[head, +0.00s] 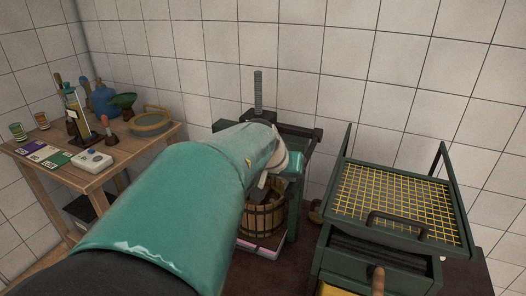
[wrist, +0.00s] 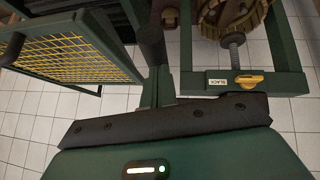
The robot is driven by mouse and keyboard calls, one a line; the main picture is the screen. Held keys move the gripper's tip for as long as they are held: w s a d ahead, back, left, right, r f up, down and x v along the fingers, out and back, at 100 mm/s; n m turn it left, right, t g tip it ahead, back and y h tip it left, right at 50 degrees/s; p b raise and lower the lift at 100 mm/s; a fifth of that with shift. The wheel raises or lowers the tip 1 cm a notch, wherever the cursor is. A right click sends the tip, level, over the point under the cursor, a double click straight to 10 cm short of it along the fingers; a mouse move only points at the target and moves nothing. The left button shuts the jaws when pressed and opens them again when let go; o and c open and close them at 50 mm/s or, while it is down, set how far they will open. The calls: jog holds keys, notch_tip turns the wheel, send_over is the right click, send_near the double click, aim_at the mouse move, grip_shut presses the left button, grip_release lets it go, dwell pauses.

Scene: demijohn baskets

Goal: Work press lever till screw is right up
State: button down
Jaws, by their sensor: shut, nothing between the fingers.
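The press has a green frame (head: 300,200) and a threaded screw (head: 258,90) standing well above its dark head. Its slatted wooden basket (head: 264,217) is partly behind my arm. A dark bar (head: 300,131) runs right from the head; I cannot tell whether it is the lever. My gripper (wrist: 152,42) is shut and empty, left of the screw. My arm hides it in the head view.
A green box with a yellow mesh top (head: 395,200) and upright posts stands right of the press. Tiled walls close off the back. Little room shows between press and mesh box.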

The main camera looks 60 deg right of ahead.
aim_at(288, 187)
jog(key=shift+f, duration=2.15)
jog(key=shift+r, duration=0.1)
